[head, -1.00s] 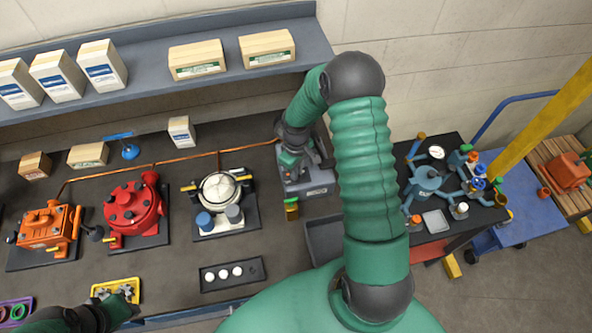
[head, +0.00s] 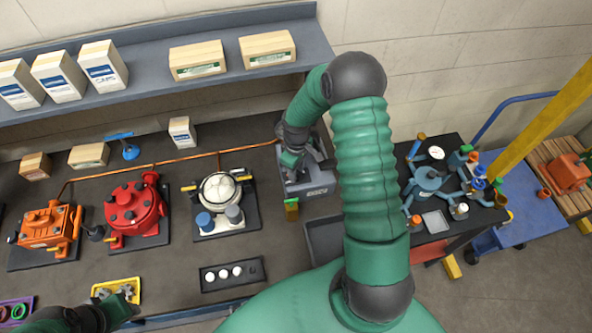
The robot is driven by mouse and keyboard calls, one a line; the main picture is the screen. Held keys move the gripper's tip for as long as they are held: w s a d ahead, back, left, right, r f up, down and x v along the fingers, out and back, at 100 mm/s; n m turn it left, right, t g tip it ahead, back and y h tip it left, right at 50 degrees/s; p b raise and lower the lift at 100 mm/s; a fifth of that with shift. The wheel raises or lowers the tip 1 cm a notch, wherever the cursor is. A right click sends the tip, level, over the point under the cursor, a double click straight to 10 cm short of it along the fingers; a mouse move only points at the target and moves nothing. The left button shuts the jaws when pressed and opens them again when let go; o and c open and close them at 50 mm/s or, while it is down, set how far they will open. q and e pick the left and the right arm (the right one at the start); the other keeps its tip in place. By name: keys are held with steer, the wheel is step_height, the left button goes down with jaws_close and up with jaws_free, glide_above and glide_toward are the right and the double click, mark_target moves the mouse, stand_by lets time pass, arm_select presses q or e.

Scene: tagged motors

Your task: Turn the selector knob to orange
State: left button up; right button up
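A grey box-like station (head: 317,192) stands on the dark bench, right of the white motor. My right gripper (head: 292,160) reaches down over its top left part, and my arm and gripper cover much of it. I cannot make out a selector knob or its setting; it may be hidden there. Whether the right fingers are open or shut does not show. An orange motor (head: 45,232), a red motor (head: 133,208) and a white motor (head: 219,190) sit on dark plates to the left. My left gripper (head: 127,310) is at the lower left by a yellow tray; its fingers are unclear.
The yellow tray (head: 97,292) holds small metal parts. A black strip (head: 232,283) carries several white discs. A copper pipe (head: 185,161) runs behind the motors.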

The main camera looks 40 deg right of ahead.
steer(key=shift+r, duration=0.4)
step_height(320, 180, up, 16)
steer(key=b, duration=0.3)
steer(key=shift+b, duration=0.3)
steer(key=shift+f, duration=0.1)
